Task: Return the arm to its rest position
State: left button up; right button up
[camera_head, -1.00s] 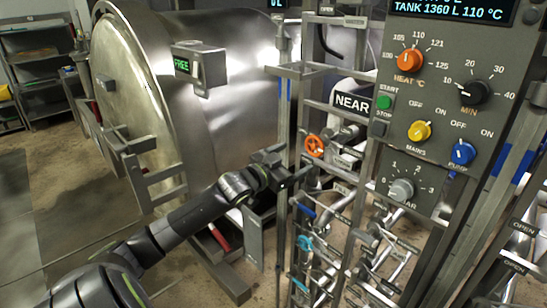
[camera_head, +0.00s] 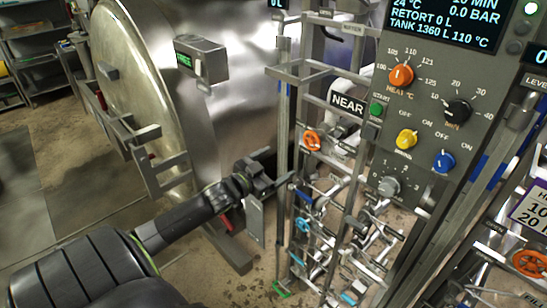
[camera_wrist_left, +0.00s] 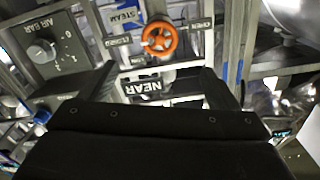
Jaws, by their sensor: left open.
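My left arm comes in from the lower left in the head view. Its gripper (camera_head: 284,182) is at the metal frame below and left of the NEAR sign (camera_head: 347,103). In the left wrist view the two dark fingers of the left gripper (camera_wrist_left: 165,90) stand apart with nothing held between them. The orange handwheel (camera_wrist_left: 159,39) and the NEAR sign show beyond the fingers. The orange handwheel also shows in the head view (camera_head: 312,140), to the upper right of the gripper. My right gripper does not show in either view.
The large steel retort (camera_head: 245,90) with its round door (camera_head: 135,95) stands at the left and back. The control panel (camera_head: 430,120) with knobs is at the right. Pipes and valves crowd below it. Open floor (camera_head: 40,170) lies to the left.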

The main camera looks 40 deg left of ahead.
pick_arm(q)
jog(key=shift+s, duration=0.15)
jog(key=shift+f, duration=0.15)
dwell(0.5)
jog(key=s+a+f+n+g+y+b, duration=0.1)
jog(key=s+f+g+b, duration=0.3)
jog(key=f, duration=0.9)
jog(key=s+a+f+n+g+y, duration=0.15)
jog(key=s+f, duration=0.35)
jog(key=f, duration=0.8)
jog(key=s+a+f+n+g+y+b, duration=0.15)
jog(key=s+f, duration=0.35)
jog(key=f, duration=0.8)
jog(key=s+d+f+g+b, duration=0.2)
jog(key=s+d+f+g, duration=0.15)
jog(key=s+f, duration=0.55)
jog(key=s+d+f+g+b, duration=0.1)
jog(key=s+d+f+g, duration=0.3)
jog(key=s+f, duration=0.45)
jog(key=s+d+f+g+h+b, duration=0.1)
jog(key=s+d+f+g+b, duration=0.1)
jog(key=s+d+f, duration=0.6)
jog(key=s+d, duration=0.2)
jog(key=s, duration=0.4)
jog(key=shift+s+d+f+n+h, duration=0.2)
jog(key=shift+d+n+h, duration=0.1)
jog(key=shift+d+h, duration=0.1)
jog(key=shift+w, duration=0.1)
